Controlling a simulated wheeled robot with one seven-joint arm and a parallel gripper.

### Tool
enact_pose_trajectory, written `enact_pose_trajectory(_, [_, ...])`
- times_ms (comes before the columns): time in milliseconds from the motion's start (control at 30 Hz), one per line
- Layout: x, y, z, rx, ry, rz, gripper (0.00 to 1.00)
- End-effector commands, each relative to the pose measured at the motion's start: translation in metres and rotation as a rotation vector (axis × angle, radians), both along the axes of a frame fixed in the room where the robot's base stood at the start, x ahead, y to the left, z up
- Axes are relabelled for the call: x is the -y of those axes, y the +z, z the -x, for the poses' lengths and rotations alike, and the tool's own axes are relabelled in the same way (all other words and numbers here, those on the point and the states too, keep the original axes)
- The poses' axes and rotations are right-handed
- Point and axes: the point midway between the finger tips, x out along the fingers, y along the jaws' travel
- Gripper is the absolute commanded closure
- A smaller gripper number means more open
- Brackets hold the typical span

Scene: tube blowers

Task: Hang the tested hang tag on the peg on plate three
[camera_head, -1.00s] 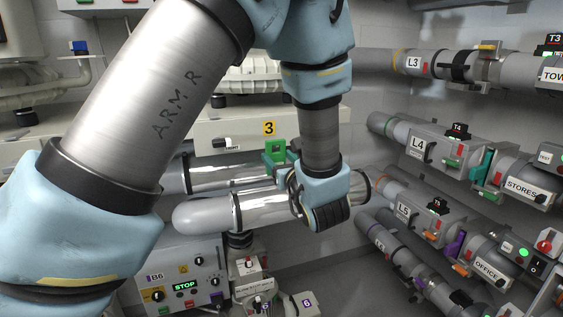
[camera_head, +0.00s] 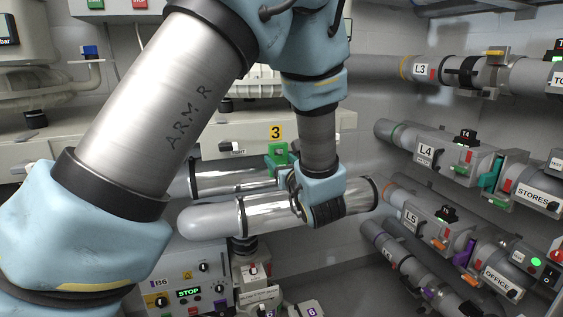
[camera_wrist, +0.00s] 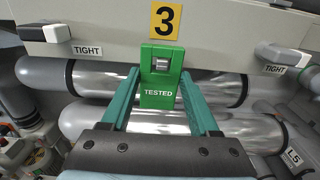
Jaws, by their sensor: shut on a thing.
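The green hang tag (camera_wrist: 158,98), marked TESTED, is upright between the teal fingers of my gripper (camera_wrist: 160,80), which is shut on it. In the wrist view a short silver peg (camera_wrist: 161,64) shows in the opening at the tag's top. I cannot tell how far the peg passes through. The yellow number 3 plate (camera_wrist: 165,21) is just above the tag on a pale panel. In the head view the tag (camera_head: 277,153) is below the number 3 plate (camera_head: 276,132), and my gripper (camera_head: 284,172) is partly hidden by my wrist.
Shiny tubes (camera_head: 270,212) run below the panel. Clamp handles (camera_wrist: 44,32) marked TIGHT flank the number plate in the wrist view. Labelled pipes L4 (camera_head: 424,153) and L5 (camera_head: 411,216) line the right wall. A control box (camera_head: 188,285) showing STOP stands below.

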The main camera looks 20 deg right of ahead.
Motion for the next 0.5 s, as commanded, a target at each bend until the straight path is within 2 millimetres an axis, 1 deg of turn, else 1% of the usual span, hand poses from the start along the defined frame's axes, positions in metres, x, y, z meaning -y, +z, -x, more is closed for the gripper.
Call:
enact_pose_trajectory(400, [0.0, 0.0003, 0.0001, 0.0, 0.0, 0.0, 0.91])
enact_pose_trajectory(433, [0.0, 0.0003, 0.0001, 0.0, 0.0, 0.0, 0.35])
enact_pose_trajectory(500, [0.0, 0.0002, 0.0001, 0.0, 0.0, 0.0, 0.27])
